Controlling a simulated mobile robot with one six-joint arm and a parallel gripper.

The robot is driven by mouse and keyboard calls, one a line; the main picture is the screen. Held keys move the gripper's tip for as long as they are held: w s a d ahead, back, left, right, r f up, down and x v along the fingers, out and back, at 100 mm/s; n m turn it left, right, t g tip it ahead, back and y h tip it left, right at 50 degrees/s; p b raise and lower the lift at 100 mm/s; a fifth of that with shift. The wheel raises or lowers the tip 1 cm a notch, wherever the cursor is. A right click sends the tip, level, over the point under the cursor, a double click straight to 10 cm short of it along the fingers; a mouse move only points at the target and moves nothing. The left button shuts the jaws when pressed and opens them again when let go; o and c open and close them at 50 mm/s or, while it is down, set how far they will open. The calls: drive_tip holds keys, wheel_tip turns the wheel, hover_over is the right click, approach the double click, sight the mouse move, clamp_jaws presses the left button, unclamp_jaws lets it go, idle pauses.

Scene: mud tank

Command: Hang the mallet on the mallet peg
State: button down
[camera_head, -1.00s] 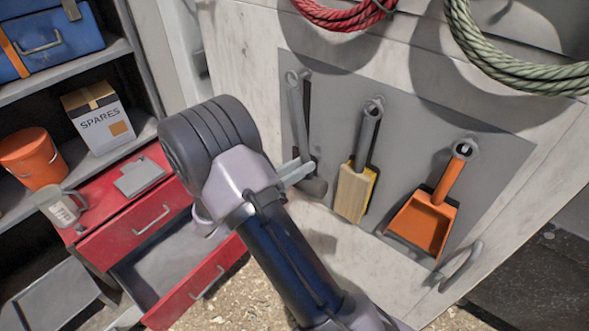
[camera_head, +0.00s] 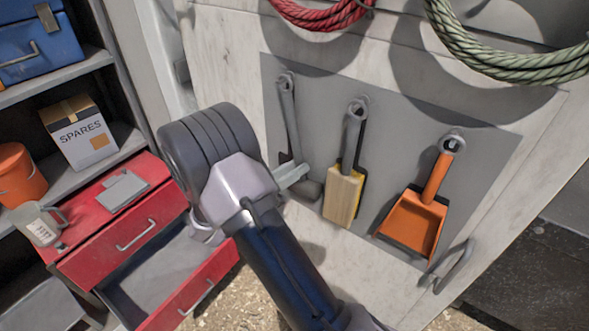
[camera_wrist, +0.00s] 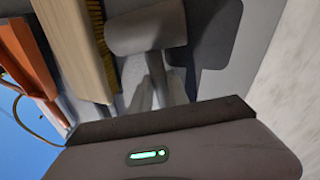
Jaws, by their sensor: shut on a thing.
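The mallet, with a grey handle (camera_head: 290,125) and a dark grey head (camera_head: 308,188), is head-down in front of the grey tool board (camera_head: 400,120), at its left end. Its handle's top end is at the mallet peg (camera_head: 285,78); I cannot tell whether the hole is around the peg. My gripper (camera_head: 293,174) is shut on the handle just above the head. In the wrist view, the mallet head (camera_wrist: 145,28) shows beyond my gripper (camera_wrist: 157,92), with the handle between the fingertips.
A wooden brush (camera_head: 344,193) hangs close to the right of the mallet, then an orange dustpan (camera_head: 414,222). Rope coils (camera_head: 318,15) hang above. A red drawer cabinet (camera_head: 125,225) with an open drawer stands at the left. A door handle (camera_head: 455,265) juts out lower right.

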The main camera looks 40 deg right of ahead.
drive_tip(key=c, duration=1.2)
unclamp_jaws()
drive_tip(key=s+a+f, duration=0.1)
drive_tip(key=a+f, duration=0.1)
drive_tip(key=a, duration=1.5)
drive_tip(key=s+d+n+g+y+b, duration=0.2)
drive_tip(key=s+y+b, duration=0.1)
drive_tip(key=s+y, duration=0.4)
drive_tip(key=s+d+n+g+y+b, duration=0.2)
drive_tip(key=s+g+y+b, duration=0.15)
drive_tip(key=s, duration=0.45)
drive_tip(key=s+a+n+t+y+b, duration=0.1)
drive_tip(key=a+n+t+y, duration=0.1)
drive_tip(key=a+t+y, duration=0.1)
drive_tip(key=s+a+n+t+y+b, duration=0.2)
drive_tip(key=a+t+y, duration=0.1)
drive_tip(key=a+y, duration=0.1)
drive_tip(key=s+a+n+t+y+b, duration=0.1)
drive_tip(key=a+n+t+y+b, duration=0.1)
drive_tip(key=a+t+y, duration=0.1)
drive_tip(key=shift+s+a+r+n+t+y, duration=0.2)
drive_tip(key=shift+a+n+t+y, duration=0.2)
drive_tip(key=shift+a, duration=0.2)
